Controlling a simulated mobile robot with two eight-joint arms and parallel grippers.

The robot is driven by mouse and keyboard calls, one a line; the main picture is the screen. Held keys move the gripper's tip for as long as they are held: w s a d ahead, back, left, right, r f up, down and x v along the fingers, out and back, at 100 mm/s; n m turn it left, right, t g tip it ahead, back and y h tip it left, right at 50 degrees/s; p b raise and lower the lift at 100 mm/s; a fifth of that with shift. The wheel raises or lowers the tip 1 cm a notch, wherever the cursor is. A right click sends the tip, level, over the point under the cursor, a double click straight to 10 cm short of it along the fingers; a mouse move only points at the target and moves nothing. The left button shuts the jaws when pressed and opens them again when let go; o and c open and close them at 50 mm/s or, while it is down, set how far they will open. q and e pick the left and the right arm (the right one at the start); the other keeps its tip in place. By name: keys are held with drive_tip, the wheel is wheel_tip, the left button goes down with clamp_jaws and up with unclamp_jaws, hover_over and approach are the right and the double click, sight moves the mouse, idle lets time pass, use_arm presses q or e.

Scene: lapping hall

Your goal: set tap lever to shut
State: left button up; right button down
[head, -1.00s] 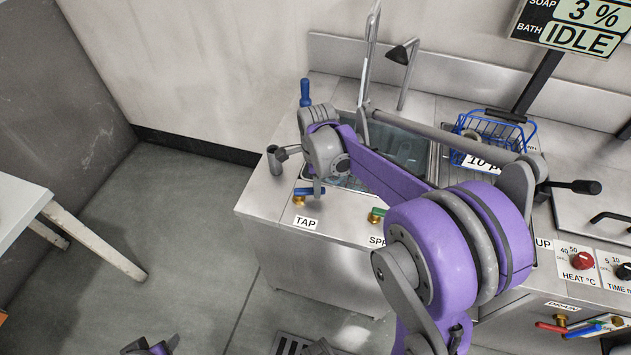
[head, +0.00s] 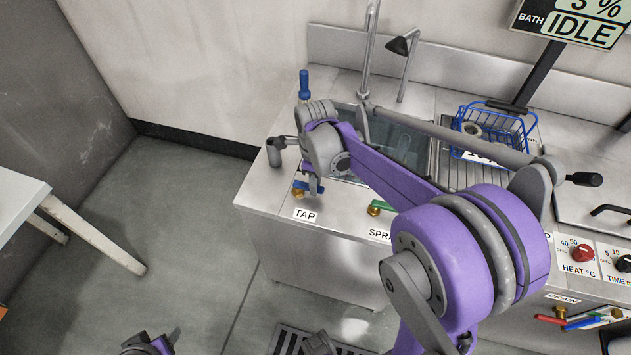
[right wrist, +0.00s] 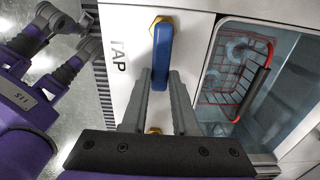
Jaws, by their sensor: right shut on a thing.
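The tap lever (head: 301,185) is a blue handle on a brass valve, behind the TAP label on the counter's front strip. In the right wrist view the blue lever (right wrist: 162,48) points from its brass hub toward my fingers, along the counter edge. My right gripper (right wrist: 162,85) is shut on the lever's free end, one finger on each side. In the head view my right gripper (head: 315,185) partly covers the lever. My left gripper (head: 152,342) shows at the bottom edge, partly cut off, its fingers apart, away from the counter.
The green-handled spray valve (head: 378,207) sits to the right along the strip. Behind lie the sink (head: 400,140) and a blue wire basket (head: 495,128).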

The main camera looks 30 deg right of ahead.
drive_tip(key=c, duration=0.7)
unclamp_jaws()
drive_tip(key=shift+r, duration=0.15)
wheel_tip(320, 180, up, 10)
drive_tip(key=shift+r+p, duration=0.25)
drive_tip(key=shift+p, duration=0.25)
drive_tip(key=s+a+f+n+t+p, duration=0.1)
drive_tip(key=s+a+n, duration=0.2)
drive_tip(key=n, duration=0.6)
drive_tip(key=s+a+f+n+t+p, duration=0.1)
drive_tip(key=s+a+f+n+t, duration=0.1)
drive_tip(key=s+n, duration=0.4)
drive_tip(key=s+a+f+n+t+p, duration=0.1)
drive_tip(key=s+a+n, duration=0.4)
drive_tip(key=n, duration=0.8)
drive_tip(key=shift+s+f+t, duration=0.15)
drive_tip(key=shift+s+t, duration=0.1)
drive_tip(key=shift+t, duration=0.45)
